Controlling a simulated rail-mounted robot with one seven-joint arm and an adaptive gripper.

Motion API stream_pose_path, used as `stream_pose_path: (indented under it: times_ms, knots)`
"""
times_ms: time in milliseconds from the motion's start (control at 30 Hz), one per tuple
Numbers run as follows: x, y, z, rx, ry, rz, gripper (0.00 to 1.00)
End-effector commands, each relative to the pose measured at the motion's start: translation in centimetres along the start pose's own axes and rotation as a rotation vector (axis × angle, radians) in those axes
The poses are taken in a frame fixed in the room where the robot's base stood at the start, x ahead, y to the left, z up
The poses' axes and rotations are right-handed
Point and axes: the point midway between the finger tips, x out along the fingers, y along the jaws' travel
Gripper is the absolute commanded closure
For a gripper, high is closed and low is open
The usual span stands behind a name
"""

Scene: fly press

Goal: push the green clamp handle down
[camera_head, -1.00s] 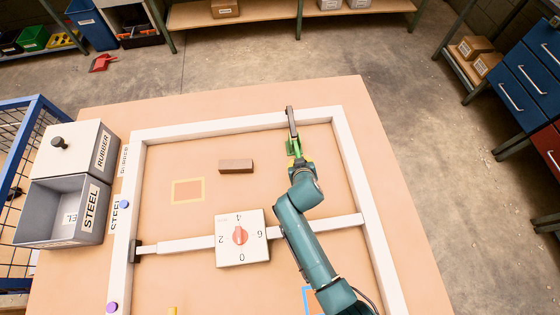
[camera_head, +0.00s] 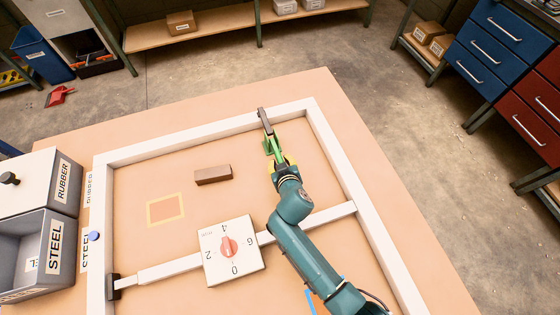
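The green clamp handle (camera_head: 269,147) is a small green piece at the far rail of the white frame, below a dark bar (camera_head: 265,121) that crosses the rail. My gripper (camera_head: 279,160) is at the end of my teal arm, right at the green piece. It seems to touch or overlap it, but I cannot tell which. The fingers are too small and too mixed with the green part to show whether they are open or shut. The exact tilt of the handle is also unclear.
The white frame (camera_head: 180,145) lies on the tan table. A brown block (camera_head: 213,175), a yellow-edged square (camera_head: 166,208) and a white dial plate (camera_head: 230,251) with a red knob lie inside it. Bins labelled RUBBER (camera_head: 62,182) and STEEL (camera_head: 55,245) stand at left.

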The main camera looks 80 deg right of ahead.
Motion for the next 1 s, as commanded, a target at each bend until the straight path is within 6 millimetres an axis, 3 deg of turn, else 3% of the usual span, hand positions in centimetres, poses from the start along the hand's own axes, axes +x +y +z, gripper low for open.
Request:
stream_pose_path:
  times_ms: [33,100,467,567,800,1000]
  knots:
    - [0.0,0.0,0.0,-0.001,0.000,0.000,0.60]
    - [0.0,0.0,-0.1,-0.001,0.002,0.000,0.50]
    - [-0.8,0.0,-0.3,-0.001,0.007,0.000,0.50]
    - [-2.4,-0.1,-0.2,-0.002,0.007,-0.001,0.50]
    - [-8.5,-0.1,-0.2,-0.003,0.006,-0.003,0.50]
    - [-11.6,-0.1,-0.2,-0.002,0.005,-0.001,0.50]
